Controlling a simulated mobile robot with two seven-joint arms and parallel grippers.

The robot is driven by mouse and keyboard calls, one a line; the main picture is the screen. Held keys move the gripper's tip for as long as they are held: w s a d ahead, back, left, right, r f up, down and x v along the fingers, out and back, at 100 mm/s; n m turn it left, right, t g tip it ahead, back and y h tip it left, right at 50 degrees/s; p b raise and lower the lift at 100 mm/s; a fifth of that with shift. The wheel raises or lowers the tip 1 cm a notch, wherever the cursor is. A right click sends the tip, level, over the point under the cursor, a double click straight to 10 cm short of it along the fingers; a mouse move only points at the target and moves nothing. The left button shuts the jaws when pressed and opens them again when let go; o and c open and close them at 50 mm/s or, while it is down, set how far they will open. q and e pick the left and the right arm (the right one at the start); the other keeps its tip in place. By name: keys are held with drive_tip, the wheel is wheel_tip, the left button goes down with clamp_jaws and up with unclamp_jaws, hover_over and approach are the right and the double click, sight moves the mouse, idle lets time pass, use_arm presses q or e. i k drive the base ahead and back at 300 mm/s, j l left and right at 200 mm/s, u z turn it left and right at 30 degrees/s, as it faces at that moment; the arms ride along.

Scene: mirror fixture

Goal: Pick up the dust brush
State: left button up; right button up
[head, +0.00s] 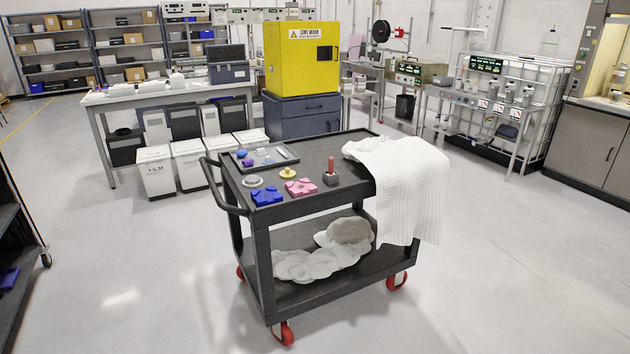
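A black cart (385,262) stands in the middle of the head view. On its top, near the front middle, a small dark block with an upright red handle (331,166) stands alone. It may be the dust brush, but it is too small to tell. A blue fixture piece (266,197) and a pink fixture piece (301,187) lie to its left. A grey round disc (252,181) and a yellow knob-like piece (288,174) lie behind them. A shallow dark tray (284,163) behind these holds several small coloured parts. Neither of my grippers is in view.
A white cloth (405,185) drapes over the cart's right end. Crumpled white cloth (310,264) and a grey-brown lump (349,230) lie on the lower shelf. A yellow cabinet (288,70) and a white workbench (160,98) stand behind. The floor in front is clear.

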sight(331, 172)
drive_tip(key=i+u, duration=0.25)
drive_tip(key=i, duration=0.25)
drive_tip(key=i+l+u, duration=0.25)
drive_tip(key=i, duration=0.25)
drive_tip(key=j, duration=0.1)
